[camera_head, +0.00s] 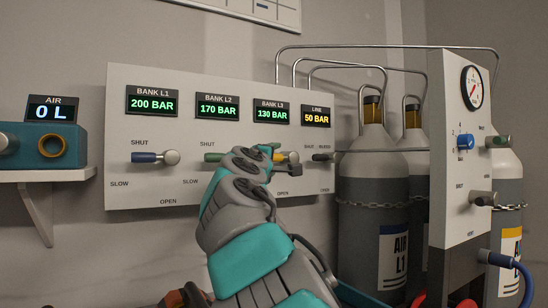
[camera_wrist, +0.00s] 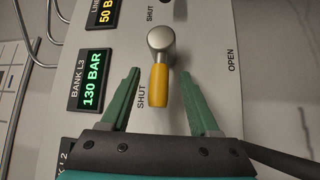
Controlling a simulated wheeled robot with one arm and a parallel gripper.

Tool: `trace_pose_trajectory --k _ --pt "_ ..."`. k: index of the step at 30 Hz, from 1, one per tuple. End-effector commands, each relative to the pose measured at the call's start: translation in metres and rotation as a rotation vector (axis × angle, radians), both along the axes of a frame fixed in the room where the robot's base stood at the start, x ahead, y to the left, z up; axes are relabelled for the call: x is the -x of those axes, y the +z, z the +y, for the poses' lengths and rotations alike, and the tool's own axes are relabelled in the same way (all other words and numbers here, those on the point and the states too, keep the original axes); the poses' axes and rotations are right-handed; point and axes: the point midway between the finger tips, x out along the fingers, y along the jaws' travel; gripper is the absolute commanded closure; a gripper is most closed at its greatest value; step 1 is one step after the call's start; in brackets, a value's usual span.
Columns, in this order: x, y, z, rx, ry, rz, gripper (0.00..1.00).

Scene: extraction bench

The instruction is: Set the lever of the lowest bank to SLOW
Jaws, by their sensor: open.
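The display for bank L3 (camera_head: 271,111) reads 130 BAR, the lowest of the three banks; L1 reads 200 and L2 reads 170. Its lever (camera_head: 281,157) has a yellow handle on a grey knob and points left in the head view, beside SHUT. In the wrist view the yellow lever (camera_wrist: 159,84) points down from its knob, next to the SHUT label. My gripper (camera_wrist: 160,74) is open, with one green finger on each side of the handle, apparently not touching it. In the head view my gripper (camera_head: 271,159) partly covers this lever. The SLOW label of L3 is hidden.
The L1 lever (camera_head: 148,157) is blue; the L2 lever (camera_head: 213,157) is green and close left of my gripper. The dark line lever (camera_head: 322,157) is close on the right. Gas cylinders (camera_head: 373,190) and a gauge panel (camera_head: 458,150) stand right. A shelf (camera_head: 50,174) is left.

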Motion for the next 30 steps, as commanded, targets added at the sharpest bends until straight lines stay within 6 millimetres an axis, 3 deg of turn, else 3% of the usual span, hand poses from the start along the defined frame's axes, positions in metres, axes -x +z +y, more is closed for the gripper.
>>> trace_pose_trajectory --k 7,23,30 --pt "-0.0004 0.0003 0.0000 0.000 0.000 -0.001 0.38" --pt "-0.0002 0.0001 0.0003 0.000 0.000 0.000 0.98" --pt "-0.0004 -0.0003 0.0003 0.000 0.000 0.000 1.00"
